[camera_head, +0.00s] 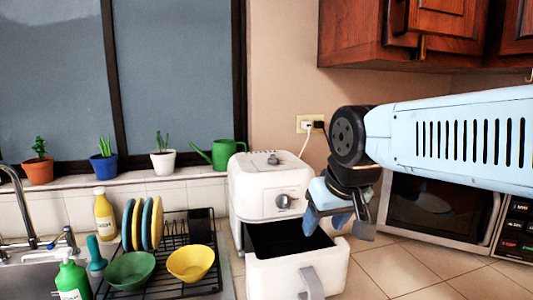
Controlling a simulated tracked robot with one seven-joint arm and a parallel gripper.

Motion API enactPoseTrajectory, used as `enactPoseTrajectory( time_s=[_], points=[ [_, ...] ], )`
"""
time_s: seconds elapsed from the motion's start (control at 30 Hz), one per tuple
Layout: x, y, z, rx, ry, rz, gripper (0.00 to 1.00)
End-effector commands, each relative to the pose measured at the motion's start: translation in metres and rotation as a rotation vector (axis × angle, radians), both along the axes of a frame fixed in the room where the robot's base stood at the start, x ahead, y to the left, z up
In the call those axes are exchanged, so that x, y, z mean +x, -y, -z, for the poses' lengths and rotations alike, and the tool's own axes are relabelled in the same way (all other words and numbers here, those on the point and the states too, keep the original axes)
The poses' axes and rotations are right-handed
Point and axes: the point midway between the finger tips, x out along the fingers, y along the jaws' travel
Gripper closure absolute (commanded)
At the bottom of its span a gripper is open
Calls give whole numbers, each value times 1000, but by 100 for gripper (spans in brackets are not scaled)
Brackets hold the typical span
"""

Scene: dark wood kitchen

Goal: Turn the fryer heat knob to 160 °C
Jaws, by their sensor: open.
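The white air fryer (242,198) stands on the tiled counter. The markings of both are too small to read, so I cannot tell which one sets heat or where either points. The fryer drawer (298,280) is pulled out, showing a dark inside. My gripper (338,228) is open, pointing down, to the right of the front knob and close above the drawer's right part. It appears apart from both knobs.
A microwave (437,213) stands behind my arm at the right. A dish rack (180,258) with plates and bowls is left of the fryer. A green watering can (227,153) stands on the sill behind. Counter tiles (400,268) at front right are clear.

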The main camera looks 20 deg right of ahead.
Motion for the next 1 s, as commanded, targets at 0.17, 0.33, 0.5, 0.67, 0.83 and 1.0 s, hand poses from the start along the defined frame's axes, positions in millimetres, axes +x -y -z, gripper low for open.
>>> enactPoseTrajectory(
  time_s=[0.17,0.33,0.5,0.67,0.83,1.0],
  points=[
    [22,-4,-24,-50,-34,-83,38],
    [57,-6,-59,-130,-88,-239,38],
    [94,-7,-91,-200,-145,-404,38],
    [131,-9,-117,-255,-197,-564,38],
    [171,-11,-140,-304,-247,-739,38],
    [211,-12,-158,-340,-292,-914,38]
  ],
)
